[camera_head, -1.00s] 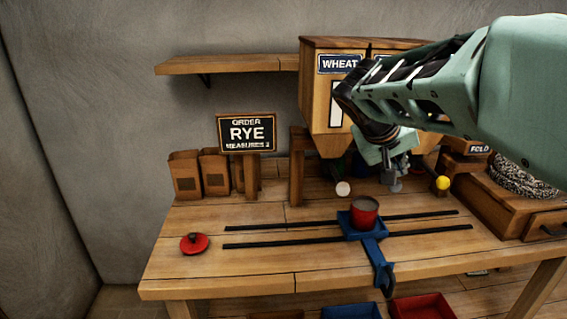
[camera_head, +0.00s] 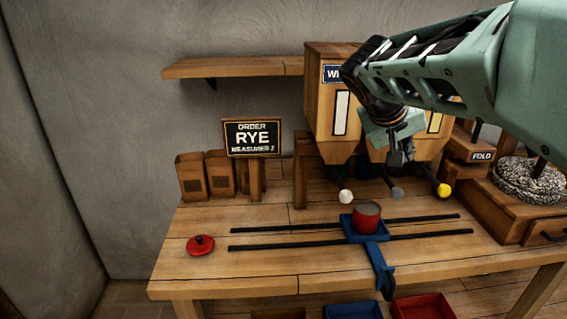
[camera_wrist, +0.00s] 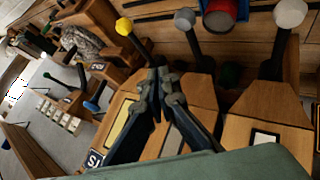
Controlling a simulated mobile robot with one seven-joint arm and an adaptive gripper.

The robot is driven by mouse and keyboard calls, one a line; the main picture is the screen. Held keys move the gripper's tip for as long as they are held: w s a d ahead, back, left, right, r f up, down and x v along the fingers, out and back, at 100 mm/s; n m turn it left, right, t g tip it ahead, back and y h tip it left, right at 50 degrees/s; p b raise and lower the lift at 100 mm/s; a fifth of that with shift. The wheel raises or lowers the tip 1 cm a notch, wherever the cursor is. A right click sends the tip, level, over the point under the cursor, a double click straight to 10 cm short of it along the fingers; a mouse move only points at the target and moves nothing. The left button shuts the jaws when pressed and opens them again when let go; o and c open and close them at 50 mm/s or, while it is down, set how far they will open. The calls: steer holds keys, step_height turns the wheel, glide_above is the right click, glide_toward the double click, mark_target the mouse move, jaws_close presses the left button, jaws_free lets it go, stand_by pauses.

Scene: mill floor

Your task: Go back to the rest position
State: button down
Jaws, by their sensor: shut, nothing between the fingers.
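My gripper (camera_head: 397,160) is raised in front of the wooden hopper cabinet (camera_head: 319,100), above the grey-knobbed lever (camera_head: 397,192). In the wrist view its fingers (camera_wrist: 158,72) are shut with nothing between them, near the yellow-knobbed lever (camera_wrist: 124,27) in the picture. A white-knobbed lever (camera_head: 346,196) and the yellow knob (camera_head: 444,190) stand either side of the grey one. The red cup (camera_head: 366,218) stands upright on the blue carriage (camera_head: 378,239) on two dark rails, below and apart from my gripper. My arm hides part of the hopper and its labels.
The order sign (camera_head: 252,137) reads RYE, with paper bags (camera_head: 192,178) beside it. A red lid (camera_head: 200,246) lies at the table's left. A wooden box with a coiled rope-like pile (camera_head: 530,180) stands right. A shelf (camera_head: 232,67) juts above.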

steer(key=shift+a+r, duration=0.15)
stand_by(0.3)
steer(key=shift+s, duration=0.15)
steer(key=s+a+y+p, duration=0.3)
steer(key=s+a+p, duration=0.3)
steer(key=s, duration=0.4)
steer(key=s+a+y+p, duration=0.3)
steer(key=s+a+p, duration=0.2)
steer(key=s, duration=0.6)
steer(key=a, duration=0.2)
steer(key=shift+s+a+g+y+p, duration=0.3)
steer(key=shift+a+y+p, duration=0.1)
steer(key=shift+d, duration=0.1)
